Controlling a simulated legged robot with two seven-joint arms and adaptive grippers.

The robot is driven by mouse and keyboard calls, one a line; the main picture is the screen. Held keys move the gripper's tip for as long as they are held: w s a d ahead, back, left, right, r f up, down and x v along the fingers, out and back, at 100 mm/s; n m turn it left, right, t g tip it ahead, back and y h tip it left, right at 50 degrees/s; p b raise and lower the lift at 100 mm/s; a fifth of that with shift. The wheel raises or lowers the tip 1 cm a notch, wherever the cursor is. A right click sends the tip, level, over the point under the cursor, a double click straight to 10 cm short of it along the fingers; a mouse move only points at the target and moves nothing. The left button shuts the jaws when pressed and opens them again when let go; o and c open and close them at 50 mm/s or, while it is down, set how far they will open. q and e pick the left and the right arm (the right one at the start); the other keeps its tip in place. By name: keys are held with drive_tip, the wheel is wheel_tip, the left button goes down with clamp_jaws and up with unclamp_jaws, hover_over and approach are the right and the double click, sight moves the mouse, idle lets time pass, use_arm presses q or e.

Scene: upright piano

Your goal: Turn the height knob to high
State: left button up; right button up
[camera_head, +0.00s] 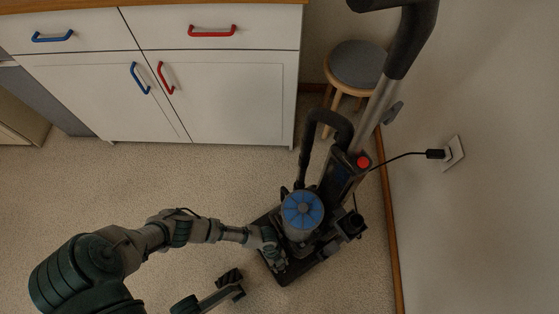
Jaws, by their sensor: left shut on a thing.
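The upright vacuum cleaner (302,212) stands on the carpet, with a blue round top on its canister and a red button on its body. My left gripper (273,254) reaches in from the left and is down at the left side of the vacuum's floor head (290,274). It is shut on a small part there, which looks to be the height knob. The fingers hide the knob, so its setting cannot be read. My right gripper (232,283) is low in the picture, left of the floor head and apart from it. Its jaw opening is unclear.
A white cabinet (235,95) with red and blue handles stands behind. A round stool (357,65) is behind the vacuum's handle. A black cord runs to a wall outlet (454,153) at right. The carpet (150,185) at left is clear.

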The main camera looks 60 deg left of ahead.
use_arm(q)
drive_tip(key=shift+a+f, duration=0.1)
drive_tip(key=shift+a, duration=0.05)
drive_tip(key=o, duration=0.9)
drive_tip(key=shift+o, duration=1.1)
